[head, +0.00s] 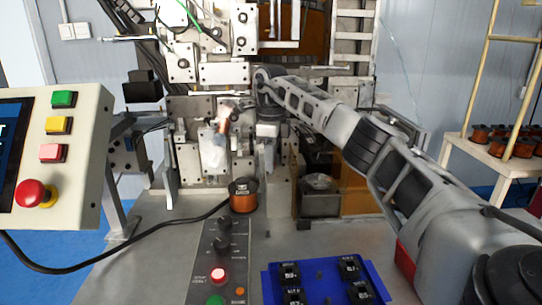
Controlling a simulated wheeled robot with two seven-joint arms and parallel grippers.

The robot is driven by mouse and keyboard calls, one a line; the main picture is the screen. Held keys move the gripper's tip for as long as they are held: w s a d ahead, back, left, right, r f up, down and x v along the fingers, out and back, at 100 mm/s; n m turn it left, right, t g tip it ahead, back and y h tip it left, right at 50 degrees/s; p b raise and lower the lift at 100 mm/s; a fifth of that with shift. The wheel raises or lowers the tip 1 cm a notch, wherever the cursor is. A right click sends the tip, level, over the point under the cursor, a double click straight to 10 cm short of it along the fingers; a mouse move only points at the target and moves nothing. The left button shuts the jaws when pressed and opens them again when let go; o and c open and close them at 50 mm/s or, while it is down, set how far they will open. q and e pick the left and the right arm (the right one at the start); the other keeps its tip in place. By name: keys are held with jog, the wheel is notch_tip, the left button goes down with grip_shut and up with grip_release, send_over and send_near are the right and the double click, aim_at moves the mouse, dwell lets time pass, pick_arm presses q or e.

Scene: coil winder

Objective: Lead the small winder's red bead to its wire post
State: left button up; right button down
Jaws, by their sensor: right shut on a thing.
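My right gripper (267,152) points down in front of the grey winding machine (224,73), at the end of the arm that reaches in from the right. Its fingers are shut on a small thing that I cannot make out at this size. I cannot pick out the red bead or its wire post. A blurred copper-coloured part (222,119) shows on the machine just left of the gripper, apart from it. My left gripper is not in view.
A copper wire spool (243,196) stands on the table below the gripper. A control panel (218,262) and a blue tray (327,273) with black parts lie nearer. A button console (70,165) stands at left. A side table (490,158) at right holds several spools.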

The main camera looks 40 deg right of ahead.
jog(key=shift+f, duration=0.7)
jog(key=c, duration=1.2)
grip_release()
jog(key=shift+r, duration=8)
